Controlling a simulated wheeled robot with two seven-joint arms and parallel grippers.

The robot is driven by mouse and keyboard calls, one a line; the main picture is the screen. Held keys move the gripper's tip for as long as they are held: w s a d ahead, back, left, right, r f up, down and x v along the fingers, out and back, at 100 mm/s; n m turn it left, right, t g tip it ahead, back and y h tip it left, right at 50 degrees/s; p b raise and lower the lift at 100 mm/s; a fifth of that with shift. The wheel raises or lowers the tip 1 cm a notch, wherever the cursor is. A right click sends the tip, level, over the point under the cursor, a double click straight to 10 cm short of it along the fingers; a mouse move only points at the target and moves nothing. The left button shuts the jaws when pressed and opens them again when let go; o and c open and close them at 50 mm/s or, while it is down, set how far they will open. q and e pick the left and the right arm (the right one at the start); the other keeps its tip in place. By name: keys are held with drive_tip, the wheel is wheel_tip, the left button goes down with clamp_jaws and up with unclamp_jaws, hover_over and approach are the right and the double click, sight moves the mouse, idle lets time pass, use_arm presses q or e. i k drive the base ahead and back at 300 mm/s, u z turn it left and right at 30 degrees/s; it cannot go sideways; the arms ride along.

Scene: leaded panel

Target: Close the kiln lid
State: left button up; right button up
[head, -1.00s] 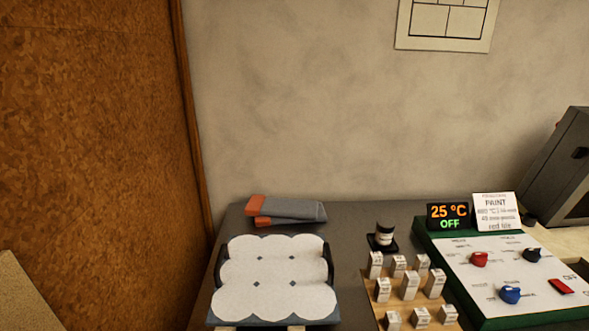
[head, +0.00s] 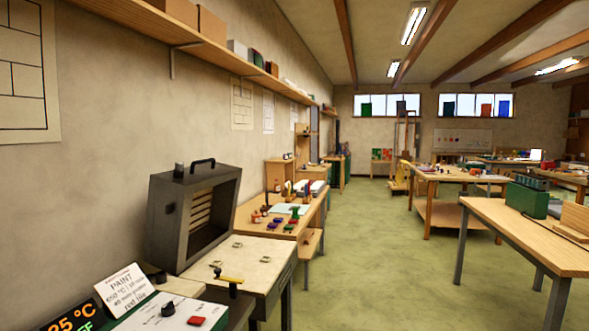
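The kiln's dark grey box-shaped part (head: 163,231) stands tilted up against the left wall, with a black handle (head: 202,161) on its top edge. Its open side faces right and shows a ribbed, tan inside (head: 208,213). I take this to be the kiln lid, standing open. A pale flat top (head: 240,257) with a few small fittings lies in front of it. Neither of my grippers is in view.
A control panel (head: 160,318) with a red switch, a temperature display (head: 72,319) and a PAINT card (head: 124,290) are at lower left. A yellow-handled tool (head: 229,279) stands nearby. A wooden bench (head: 530,232) is at right. Green floor (head: 380,255) between is clear.

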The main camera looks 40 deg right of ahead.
sight(190, 212)
drive_tip(key=z, duration=1.5)
drive_tip(key=i, duration=1.85)
drive_tip(key=u, duration=0.25)
